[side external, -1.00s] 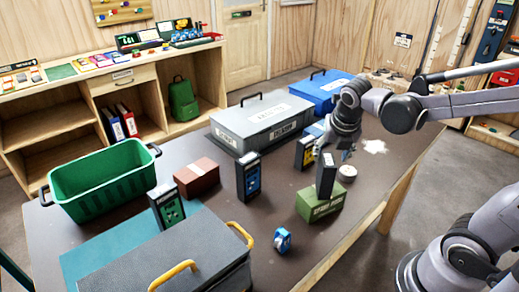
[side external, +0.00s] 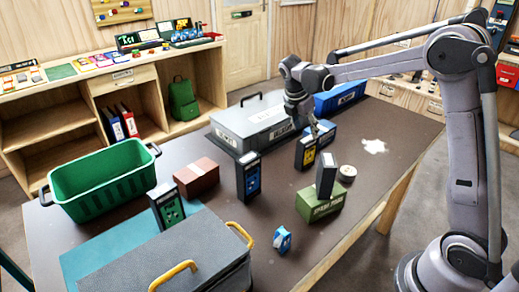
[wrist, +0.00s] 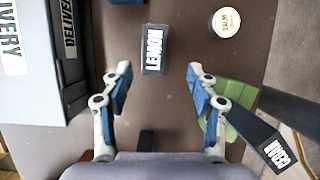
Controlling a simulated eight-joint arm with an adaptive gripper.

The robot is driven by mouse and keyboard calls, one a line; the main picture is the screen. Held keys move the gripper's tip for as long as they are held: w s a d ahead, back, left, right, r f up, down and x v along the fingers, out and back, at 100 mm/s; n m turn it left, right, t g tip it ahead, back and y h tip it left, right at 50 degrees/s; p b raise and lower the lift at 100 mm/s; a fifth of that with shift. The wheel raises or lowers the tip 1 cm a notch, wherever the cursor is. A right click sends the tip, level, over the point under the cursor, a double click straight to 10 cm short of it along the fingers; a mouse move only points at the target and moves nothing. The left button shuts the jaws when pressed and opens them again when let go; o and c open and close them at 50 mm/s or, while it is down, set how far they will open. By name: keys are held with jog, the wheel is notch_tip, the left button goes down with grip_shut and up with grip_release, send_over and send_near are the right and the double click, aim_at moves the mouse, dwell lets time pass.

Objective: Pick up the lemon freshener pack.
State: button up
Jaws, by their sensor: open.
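The lemon freshener pack is a dark upright box with a yellow front (side external: 305,153), standing on the table near the middle. In the wrist view its top (wrist: 154,50) reads LEMON and lies ahead of the gap between my fingertips, slightly left of centre. My gripper (wrist: 158,72) is open and empty, with its fingers apart. In the side view my gripper (side external: 313,128) hangs just above and behind the lemon pack. I cannot tell whether it touches the pack.
A dark pack marked CEDAR (wrist: 262,138) stands on a green box (side external: 308,208), close to my right finger. A grey delivery box (side external: 240,136) is at left. A round tin (wrist: 226,23), a blue-fronted pack (side external: 253,178) and a green crate (side external: 95,205) are also there.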

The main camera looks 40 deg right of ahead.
aim_at(309, 148)
jog(key=shift+w+d+f+m, duration=0.3)
jog(key=shift+w+f, duration=0.15)
jog(key=x, duration=1)
jog(key=shift+s+d+f, duration=0.1)
jog(key=shift+d+f, duration=0.1)
jog(key=shift+f, duration=0.05)
grip_shut()
